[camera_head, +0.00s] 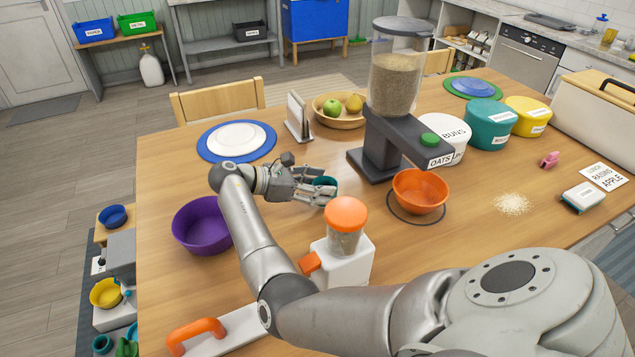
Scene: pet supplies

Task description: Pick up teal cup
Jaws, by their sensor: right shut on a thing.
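The teal cup (325,181) is small and shows partly between the fingers of my right gripper (318,188). My right gripper is shut on it, over the middle of the wooden table, left of the oats dispenser. The fingers hide much of the cup. I cannot tell whether the cup touches the table. My left gripper is not in view.
An orange-lidded white dispenser (345,240) stands just in front of the gripper. A purple bowl (202,226) is left of it. The tall oats dispenser (395,85) and an orange bowl (420,190) are to the right. A blue-rimmed plate (203,147) lies behind left.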

